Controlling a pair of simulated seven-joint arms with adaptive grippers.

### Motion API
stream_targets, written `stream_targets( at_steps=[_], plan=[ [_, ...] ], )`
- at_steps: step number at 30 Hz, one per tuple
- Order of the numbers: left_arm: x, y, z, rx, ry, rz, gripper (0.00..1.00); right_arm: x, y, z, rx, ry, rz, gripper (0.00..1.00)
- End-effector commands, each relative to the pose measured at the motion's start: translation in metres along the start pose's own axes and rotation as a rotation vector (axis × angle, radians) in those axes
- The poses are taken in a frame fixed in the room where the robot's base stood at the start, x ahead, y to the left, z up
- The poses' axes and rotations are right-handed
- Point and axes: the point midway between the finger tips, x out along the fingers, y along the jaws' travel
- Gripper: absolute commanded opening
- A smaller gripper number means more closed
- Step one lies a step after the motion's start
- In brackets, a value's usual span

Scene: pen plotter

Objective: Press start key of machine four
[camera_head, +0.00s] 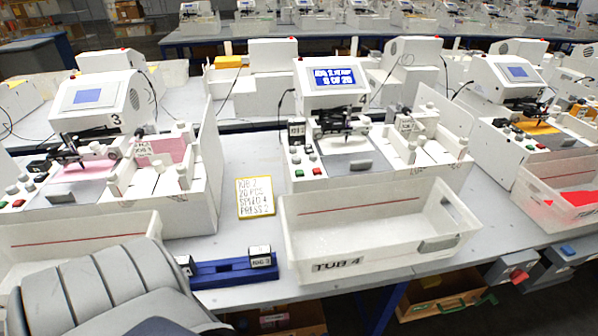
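Machine four (335,110) is a white plotter in the middle, marked 4 on its side, with a lit blue screen (334,78) whose text is too small to read surely. On the left of its front deck are a green key (299,173), a red key (316,171) and several small knobs. No label shows which key is the start key. A white tub (378,238) marked TUB 4 stands in front of it and looks empty. Neither gripper is in view. A grey segmented part at the lower left looks like my arm.
Machine three (105,100) stands left, with pink material; another plotter (510,85) stands right. A yellow-edged note card (255,197) lies between machines three and four. A blue rack (232,273) with small labelled blocks sits at the table's front edge. Bare grey table surrounds the card.

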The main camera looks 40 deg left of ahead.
Motion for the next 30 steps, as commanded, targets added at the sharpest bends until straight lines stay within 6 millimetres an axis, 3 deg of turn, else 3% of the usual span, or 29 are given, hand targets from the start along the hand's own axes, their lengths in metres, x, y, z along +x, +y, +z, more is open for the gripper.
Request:
stream_targets(
  at_steps=[1,8,30],
  plan=[
    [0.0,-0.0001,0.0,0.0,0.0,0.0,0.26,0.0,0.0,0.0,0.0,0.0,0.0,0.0],
    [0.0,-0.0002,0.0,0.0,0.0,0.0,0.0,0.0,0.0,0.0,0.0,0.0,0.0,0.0],
    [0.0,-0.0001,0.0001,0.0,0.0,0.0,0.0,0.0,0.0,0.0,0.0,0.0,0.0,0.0]
  ],
)
